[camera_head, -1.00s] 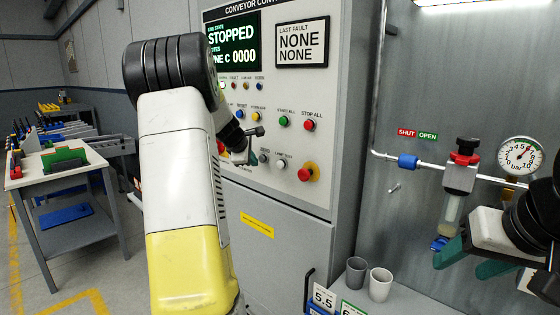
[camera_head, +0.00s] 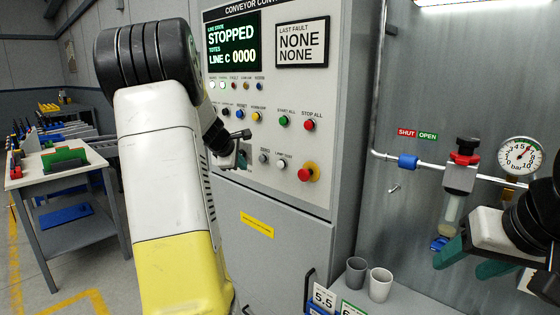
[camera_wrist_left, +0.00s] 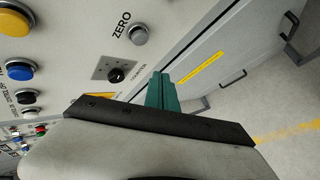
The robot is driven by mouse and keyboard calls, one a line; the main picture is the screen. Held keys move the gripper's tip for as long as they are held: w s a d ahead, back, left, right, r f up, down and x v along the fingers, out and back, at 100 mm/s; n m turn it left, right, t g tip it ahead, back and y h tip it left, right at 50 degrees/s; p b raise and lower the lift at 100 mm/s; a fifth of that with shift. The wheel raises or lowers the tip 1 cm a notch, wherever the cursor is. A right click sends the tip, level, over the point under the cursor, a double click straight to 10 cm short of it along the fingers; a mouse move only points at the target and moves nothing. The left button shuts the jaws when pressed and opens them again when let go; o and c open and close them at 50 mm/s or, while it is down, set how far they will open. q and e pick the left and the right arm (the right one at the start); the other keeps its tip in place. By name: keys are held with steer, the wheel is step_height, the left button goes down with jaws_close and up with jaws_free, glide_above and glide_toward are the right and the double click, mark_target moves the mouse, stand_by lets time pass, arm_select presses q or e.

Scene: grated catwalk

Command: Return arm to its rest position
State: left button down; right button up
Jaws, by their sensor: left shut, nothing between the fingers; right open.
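My left arm (camera_head: 165,190) stands in front of the conveyor control panel (camera_head: 300,190) and hides part of its left side. In the left wrist view my left gripper (camera_wrist_left: 162,92) shows its teal fingers together, with nothing between them. They are near the panel's lower face, by a black COUNTER knob (camera_wrist_left: 116,75) and the grey ZERO button (camera_wrist_left: 138,34); I cannot tell the exact gap. In the head view the left fingers are mostly hidden behind the arm. My right gripper (camera_head: 472,262) is open and empty at the right, below the air regulator (camera_head: 458,178).
The panel screen reads STOPPED, LINE C 0000. A red emergency button (camera_head: 305,174) sticks out of the panel. Two cups (camera_head: 380,284) stand on a low shelf at the bottom. A grey workbench (camera_head: 60,178) is at the left; floor between is clear.

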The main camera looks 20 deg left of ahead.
stand_by(0.4)
arm_select(q)
steer(key=s+d+r+m+h, duration=0.1)
steer(key=s+d+r+m, duration=0.1)
steer(key=s+d+m, duration=0.3)
steer(key=s+d+r+m+g+h, duration=0.1)
steer(key=s+d+r, duration=0.15)
steer(key=d, duration=0.45)
steer(key=s+d+r+m+h, duration=0.1)
steer(key=s+d+m, duration=0.25)
steer(key=d, duration=0.35)
steer(key=s+d+f+m+g, duration=0.1)
steer(key=s+d+m, duration=0.3)
steer(key=s, duration=0.7)
steer(key=s+d+f+m+g, duration=0.1)
steer(key=s+d+f+m, duration=0.2)
steer(key=s, duration=0.8)
steer(key=d+m, duration=0.2)
steer(key=m, duration=0.2)
steer(key=shift+s+m+g+y, duration=0.2)
steer(key=shift+m+g+y, duration=0.1)
steer(key=shift+m, duration=0.05)
